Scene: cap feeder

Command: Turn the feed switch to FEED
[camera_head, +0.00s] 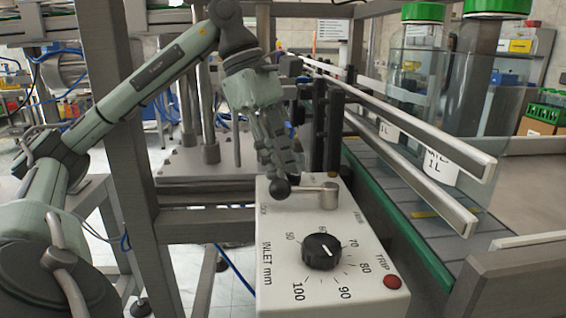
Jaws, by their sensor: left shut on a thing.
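The feed switch (315,190) is a grey metal lever with a dark round knob at its left end, on top of a white control box (275,275). The lever points left from its round pivot. My left gripper (283,178) reaches down from above and is shut on the switch's knob end. Its fingers hide part of the box's far end. Some small lettering beside the switch is too small or blurred to read surely. My right gripper is not in view.
The box also has a black dial (322,251) marked INLET mm and a red TRIP button (392,282). A conveyor (425,232) with metal guide rails (400,120) runs along the right. A frame post (118,120) stands at left.

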